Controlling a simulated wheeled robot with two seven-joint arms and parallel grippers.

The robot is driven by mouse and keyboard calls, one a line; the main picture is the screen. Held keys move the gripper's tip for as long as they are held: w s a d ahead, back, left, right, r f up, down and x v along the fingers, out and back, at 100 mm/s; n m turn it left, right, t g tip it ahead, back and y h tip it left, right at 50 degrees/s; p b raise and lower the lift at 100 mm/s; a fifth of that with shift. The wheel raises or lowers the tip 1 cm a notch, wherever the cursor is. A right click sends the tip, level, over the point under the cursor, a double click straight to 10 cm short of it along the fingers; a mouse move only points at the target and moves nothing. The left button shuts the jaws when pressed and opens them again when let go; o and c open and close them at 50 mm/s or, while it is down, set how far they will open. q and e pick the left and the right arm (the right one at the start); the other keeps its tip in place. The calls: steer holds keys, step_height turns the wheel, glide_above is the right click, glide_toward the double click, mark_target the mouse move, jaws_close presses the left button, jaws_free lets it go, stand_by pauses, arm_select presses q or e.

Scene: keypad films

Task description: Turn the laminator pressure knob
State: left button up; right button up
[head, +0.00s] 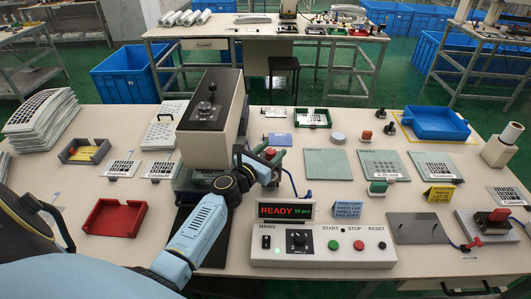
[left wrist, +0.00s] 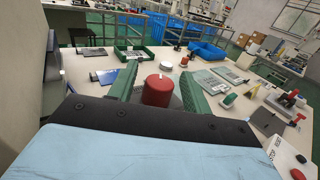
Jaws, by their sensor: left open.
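The laminator (head: 208,150) is a beige machine with a black top panel, standing left of centre on the table. A red round knob (head: 270,153) shows at its right side and also in the left wrist view (left wrist: 158,92), with a small white mark on top. My left gripper (head: 271,158) is at this knob. In the left wrist view the green fingers (left wrist: 158,80) are open, one on each side of the knob. I cannot tell whether they touch it. The knob's lower part is hidden. My right gripper is not in view.
A control box (head: 320,246) with a READY display (head: 286,211), a black dial and several buttons stands at the front. A red tray (head: 115,218) lies left. Green plates (head: 325,163) lie right of my gripper. A blue bin (head: 436,123) stands at the back right.

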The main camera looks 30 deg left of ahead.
arm_select(q)
steer(key=s, duration=1.3)
steer(key=shift+s+a, duration=0.15)
steer(key=shift+a, duration=0.15)
